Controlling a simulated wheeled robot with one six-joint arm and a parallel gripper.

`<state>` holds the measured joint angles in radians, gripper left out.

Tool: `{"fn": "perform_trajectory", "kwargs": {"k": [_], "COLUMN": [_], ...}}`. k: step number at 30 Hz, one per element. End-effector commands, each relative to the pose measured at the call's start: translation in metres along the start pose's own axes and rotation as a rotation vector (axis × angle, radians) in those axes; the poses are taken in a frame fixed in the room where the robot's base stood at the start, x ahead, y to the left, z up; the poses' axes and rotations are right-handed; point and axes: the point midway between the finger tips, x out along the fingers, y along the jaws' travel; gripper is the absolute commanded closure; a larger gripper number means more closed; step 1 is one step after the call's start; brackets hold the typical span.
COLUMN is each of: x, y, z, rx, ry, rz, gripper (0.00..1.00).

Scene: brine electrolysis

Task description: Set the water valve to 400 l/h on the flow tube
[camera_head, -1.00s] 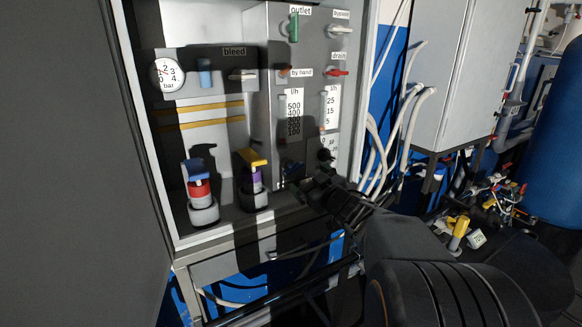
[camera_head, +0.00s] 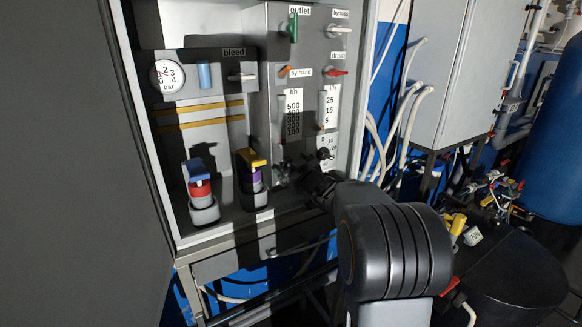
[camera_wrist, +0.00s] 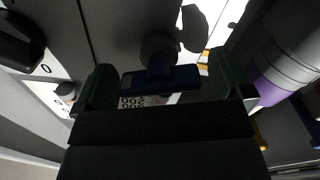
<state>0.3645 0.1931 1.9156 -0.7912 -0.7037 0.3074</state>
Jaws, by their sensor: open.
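The flow tube with its l/h scale (camera_head: 293,112) is on the grey panel in the head view. Its 500 mark is lit and the lower marks lie in shadow; I cannot read its float. A blue valve handle (camera_wrist: 160,77), likely the water valve, is in the middle of the wrist view, on a round dark stem. My gripper (camera_wrist: 162,88) is open, with one green fingertip on each side of the handle. Gaps show, so it does not grip it. In the head view my gripper (camera_head: 300,178) is below the flow tube, and the handle is hard to make out there.
A second flow tube (camera_head: 329,108) and a dark knob (camera_head: 325,154) are to the right. White hoses (camera_head: 385,150) hang right of the panel.

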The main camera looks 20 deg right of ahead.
Motion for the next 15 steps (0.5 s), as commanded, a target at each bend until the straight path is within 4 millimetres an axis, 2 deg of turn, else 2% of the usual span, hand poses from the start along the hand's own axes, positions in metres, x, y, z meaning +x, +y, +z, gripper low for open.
{"fn": "perform_trajectory", "kwargs": {"k": [2, 15], "x": [-0.0001, -0.0003], "y": [0.0000, -0.0001], "z": [0.0000, -0.0001], "rx": [0.000, 0.000], "ry": [0.000, 0.000], "rz": [0.000, 0.000], "gripper": [0.05, 0.47]}}
